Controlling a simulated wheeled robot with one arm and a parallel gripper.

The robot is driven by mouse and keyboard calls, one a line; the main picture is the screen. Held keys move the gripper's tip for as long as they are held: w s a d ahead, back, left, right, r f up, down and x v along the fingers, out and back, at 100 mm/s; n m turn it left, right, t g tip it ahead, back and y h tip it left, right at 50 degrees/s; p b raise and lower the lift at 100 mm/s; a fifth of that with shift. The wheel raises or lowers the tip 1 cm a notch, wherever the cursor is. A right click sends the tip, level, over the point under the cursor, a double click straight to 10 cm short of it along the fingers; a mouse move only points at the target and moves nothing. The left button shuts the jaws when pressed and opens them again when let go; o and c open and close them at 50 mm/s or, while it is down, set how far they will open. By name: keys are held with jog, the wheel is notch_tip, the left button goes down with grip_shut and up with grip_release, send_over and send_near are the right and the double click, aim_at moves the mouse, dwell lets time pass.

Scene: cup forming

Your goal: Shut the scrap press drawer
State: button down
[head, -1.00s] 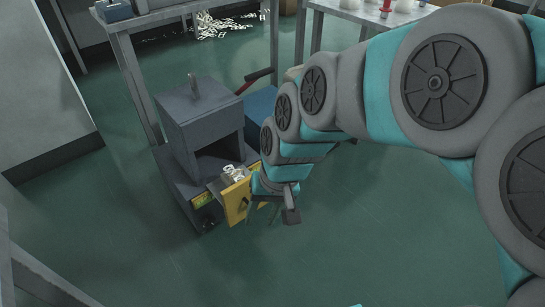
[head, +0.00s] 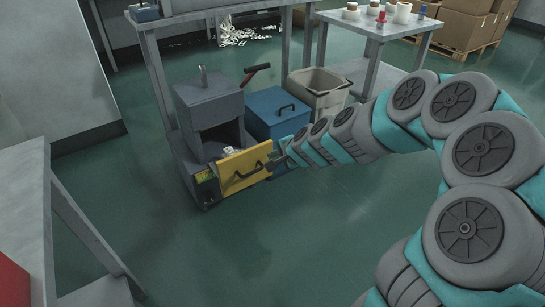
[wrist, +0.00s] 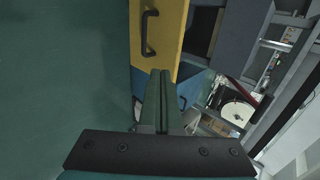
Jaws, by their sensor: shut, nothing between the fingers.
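The scrap press (head: 208,104) is a dark grey box on a low base, with an open cavity in its front. Its drawer (head: 240,166) has a yellow front with a dark handle and stands out from the press. Pale scrap (head: 230,151) shows behind the front's top edge. My gripper (head: 277,159) is at the right end of the yellow front. In the wrist view my fingers (wrist: 161,76) are shut and empty, their tips at the end of the yellow front (wrist: 172,28). The handle (wrist: 148,34) lies beyond the tips. I cannot tell if they touch the front.
A blue lidded box (head: 277,112) and a grey bin (head: 318,92) stand right of the press. A table with cups (head: 376,27) is behind them. A workbench (head: 225,17) stands behind the press. A grey table (head: 25,190) is at left. The floor before the drawer is clear.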

aim_at(252, 152)
jog(key=shift+w+a+r+p+x, duration=0.25)
jog(key=shift+r+x, duration=0.1)
jog(key=shift+x, duration=1.6)
jog(key=shift+w+a+r+p+x, duration=0.15)
jog(key=shift+w+r+x, duration=0.15)
jog(key=shift+x, duration=1.65)
jog(key=shift+w+a+r+p+x, duration=0.2)
jog(key=shift+r+x, duration=0.2)
jog(key=shift+x, duration=1.5)
jog(key=shift+w, duration=0.15)
